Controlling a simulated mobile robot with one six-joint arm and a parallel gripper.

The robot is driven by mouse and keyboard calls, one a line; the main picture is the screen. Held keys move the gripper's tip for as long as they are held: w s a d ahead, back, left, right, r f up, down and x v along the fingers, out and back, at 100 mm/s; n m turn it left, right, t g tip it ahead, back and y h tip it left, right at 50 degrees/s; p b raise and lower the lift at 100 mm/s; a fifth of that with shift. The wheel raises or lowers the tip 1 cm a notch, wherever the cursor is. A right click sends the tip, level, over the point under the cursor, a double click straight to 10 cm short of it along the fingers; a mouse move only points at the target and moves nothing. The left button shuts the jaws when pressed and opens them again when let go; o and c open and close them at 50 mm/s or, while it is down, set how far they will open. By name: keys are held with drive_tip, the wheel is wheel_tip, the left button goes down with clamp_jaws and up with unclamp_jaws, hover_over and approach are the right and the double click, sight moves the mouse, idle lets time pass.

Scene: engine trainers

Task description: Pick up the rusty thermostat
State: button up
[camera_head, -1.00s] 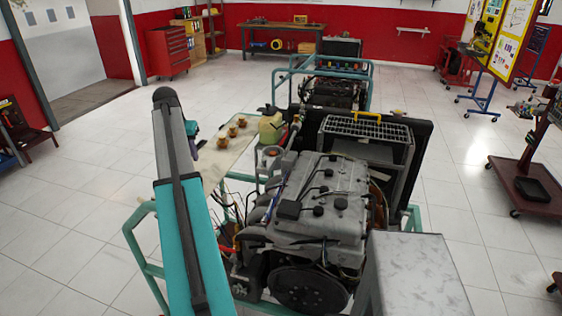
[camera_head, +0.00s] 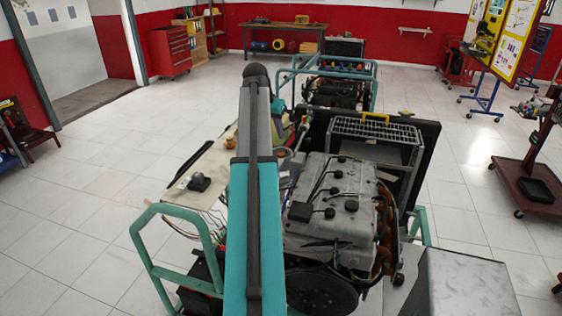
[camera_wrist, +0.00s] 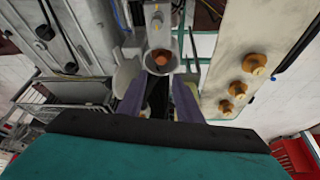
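The rusty thermostat (camera_wrist: 159,61) is a reddish-brown piece inside a round, pale grey housing (camera_wrist: 150,72) in the wrist view. My gripper (camera_wrist: 159,92) has two purple fingers spread apart, with a dark gap between them. They point toward the housing, and nothing shows held between them. The fingers overlap the housing's lower edge in the picture; I cannot tell whether they touch it. Several brass-coloured thermostats (camera_wrist: 254,63) stand in a row on a pale mat (camera_wrist: 225,35) to the right.
The grey engine (camera_head: 335,185) sits in a teal frame (camera_head: 160,265), right of my arm. A dark grey part (camera_head: 199,182) lies on the mat at left. A grey shelf cart (camera_head: 375,140) stands behind the engine.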

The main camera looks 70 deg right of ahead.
drive_tip(key=p, duration=0.3)
hover_over(281, 154)
drive_tip(key=a, duration=0.3)
wheel_tip(281, 154, down, 8)
drive_tip(key=shift+w, duration=0.25)
drive_tip(key=shift+d, duration=0.1)
drive_tip(key=shift+p+x, duration=1.2)
drive_tip(key=shift+x, duration=0.1)
drive_tip(key=shift+p+x, duration=0.45)
drive_tip(key=shift+x, duration=0.8)
clamp_jaws()
drive_tip(key=shift+r, duration=0.1)
